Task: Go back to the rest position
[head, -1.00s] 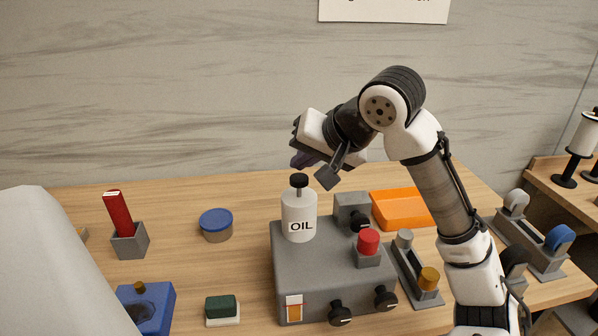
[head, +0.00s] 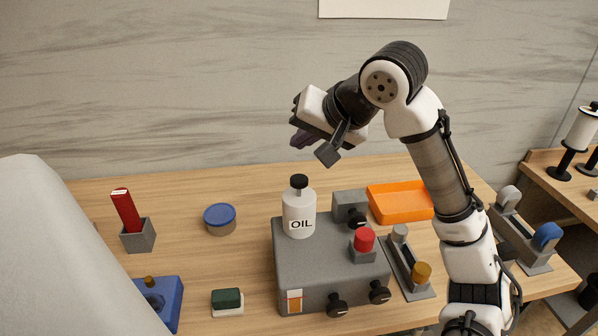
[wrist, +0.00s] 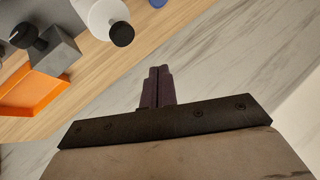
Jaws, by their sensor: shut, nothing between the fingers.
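My gripper (head: 302,138) is raised above the back of the table in the head view, up and behind the white oil bottle (head: 299,212). Its dark fingers are shut with nothing between them; in the wrist view the fingers (wrist: 157,88) lie side by side against the marbled wall. The oil bottle stands upright on the grey machine (head: 330,265) and is apart from the gripper. The bottle's black cap (wrist: 121,34) shows at the top of the wrist view.
An orange tray (head: 400,203) lies right of the machine. A blue-lidded tin (head: 220,218), a red item in a grey holder (head: 138,236), a green-and-white sponge (head: 227,302) and a blue box (head: 165,300) stand left. The air around the gripper is clear.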

